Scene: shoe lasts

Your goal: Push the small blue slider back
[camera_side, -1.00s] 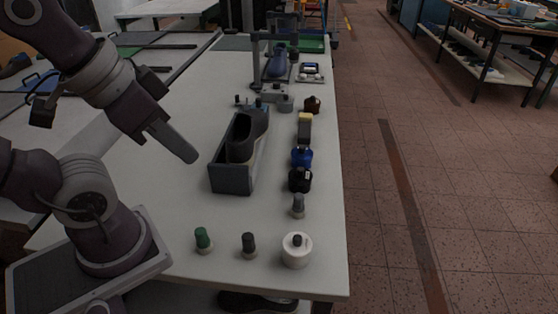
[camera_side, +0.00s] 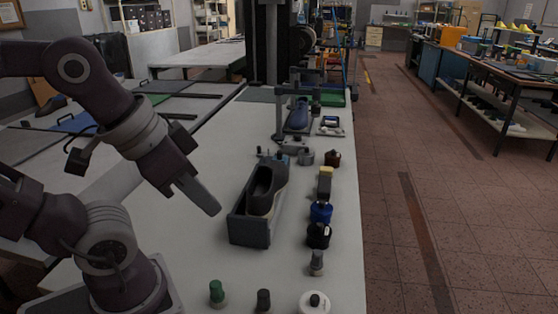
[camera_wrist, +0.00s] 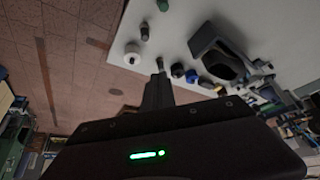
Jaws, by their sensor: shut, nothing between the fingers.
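I cannot clearly make out the small blue slider. A small bluish part (camera_side: 281,158) shows at the foot of a grey fixture (camera_side: 294,145) with knobs, behind the dark open box (camera_side: 250,232); whether it is the slider I cannot tell. My gripper (camera_side: 212,208) is shut and empty, pointing down and right, just left of the box in the side view and apart from the fixture. In the wrist view its shut fingers (camera_wrist: 158,90) show in the middle.
A dark shoe last (camera_side: 265,190) lies in the box. To its right stand a yellow-topped block (camera_side: 325,185), a blue jar (camera_side: 320,212) and a black jar (camera_side: 318,236). Nearer are a green-capped knob (camera_side: 217,291) and a white jar (camera_side: 314,303). A blue last (camera_side: 298,115) stands farther back.

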